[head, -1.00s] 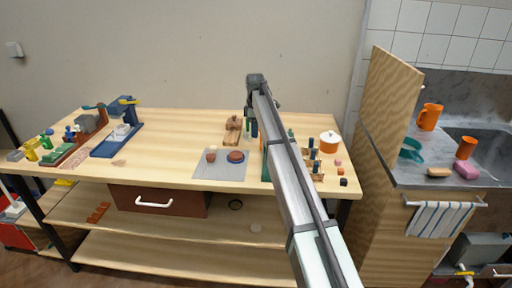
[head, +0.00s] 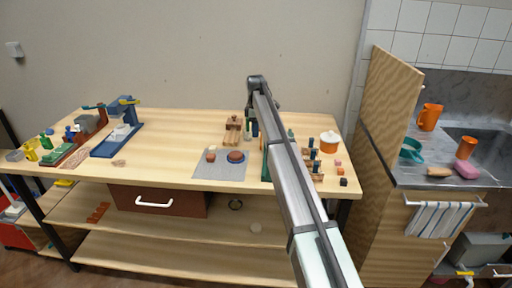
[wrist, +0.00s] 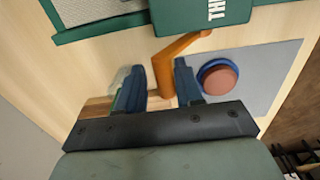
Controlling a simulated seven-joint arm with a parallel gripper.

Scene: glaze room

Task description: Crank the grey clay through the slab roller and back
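The slab roller shows in the wrist view as a green frame (wrist: 195,14) with white lettering, cut by the top edge. A pale grey textured surface (wrist: 95,10) lies inside it; I cannot tell whether this is the clay or the bed. An orange crank (wrist: 178,52) bends down from the frame between the two dark blue fingers of my gripper (wrist: 160,72). The fingers stand apart, one on each side of the handle, and I see no clear grip. In the head view my arm hides most of the roller; a green edge (head: 265,167) shows beside it.
A grey mat (head: 208,173) holds a reddish-brown round lump (head: 236,156) in a blue ring. Wooden pieces (head: 233,128) lie behind it. Small tools and an orange-and-white pot (head: 329,141) stand right of my arm. A blue press (head: 125,125) stands left; the table between is mostly clear.

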